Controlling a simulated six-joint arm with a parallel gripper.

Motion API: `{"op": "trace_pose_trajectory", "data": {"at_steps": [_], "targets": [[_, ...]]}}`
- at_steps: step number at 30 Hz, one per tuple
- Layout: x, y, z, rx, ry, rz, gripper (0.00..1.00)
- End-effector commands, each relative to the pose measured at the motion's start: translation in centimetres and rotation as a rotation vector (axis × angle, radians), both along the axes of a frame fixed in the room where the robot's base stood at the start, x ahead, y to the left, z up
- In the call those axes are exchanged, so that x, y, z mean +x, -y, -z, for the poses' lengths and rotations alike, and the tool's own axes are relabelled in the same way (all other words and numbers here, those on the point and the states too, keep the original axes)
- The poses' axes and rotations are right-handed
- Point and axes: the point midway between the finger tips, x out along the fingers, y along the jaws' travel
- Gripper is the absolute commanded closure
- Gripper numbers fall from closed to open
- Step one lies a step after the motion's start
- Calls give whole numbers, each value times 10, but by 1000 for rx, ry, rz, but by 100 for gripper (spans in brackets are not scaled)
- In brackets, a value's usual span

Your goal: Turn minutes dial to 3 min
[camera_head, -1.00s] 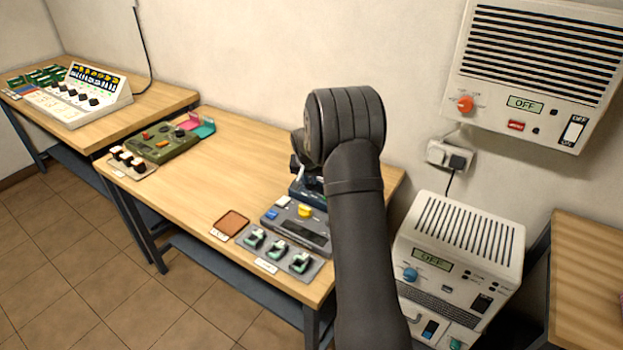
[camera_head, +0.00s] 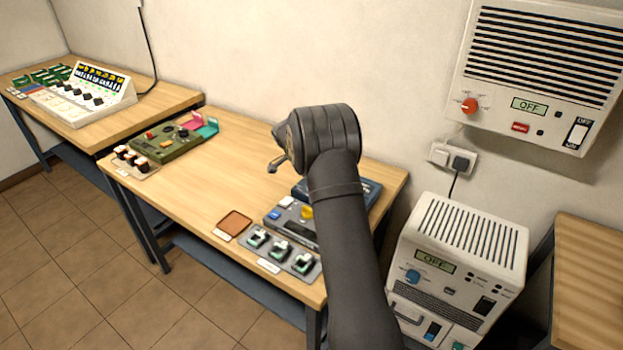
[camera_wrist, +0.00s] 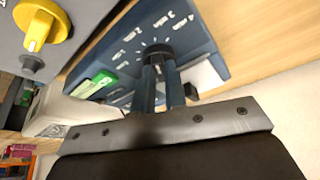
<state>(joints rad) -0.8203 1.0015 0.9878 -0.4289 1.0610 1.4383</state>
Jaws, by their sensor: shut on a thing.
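A dark blue timer box (camera_wrist: 205,50) with white minute marks fills the upper middle of the wrist view. It also shows in the head view (camera_head: 371,190), partly behind my arm. Its black minutes dial (camera_wrist: 156,50) is ringed by white ticks. A "3 min" label is at the upper right of the ring. My gripper (camera_wrist: 164,68) has its two fingers shut on the dial. The dial's pointer is hidden or too small to read. In the head view my arm hides the fingers and the dial.
A grey device with a yellow knob (camera_wrist: 38,30) stands close beside the timer box. A panel of several green switches (camera_head: 280,252) and a brown tray (camera_head: 235,223) lie near the table's front edge.

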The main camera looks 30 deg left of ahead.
Motion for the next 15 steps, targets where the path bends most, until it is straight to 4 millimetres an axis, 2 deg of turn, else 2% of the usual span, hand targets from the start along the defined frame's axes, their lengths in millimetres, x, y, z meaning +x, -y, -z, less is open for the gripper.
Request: {"op": "trace_pose_trajectory", "data": {"at_steps": [15], "targets": [[0, -2, 1, 0, -2, 101, 100]]}}
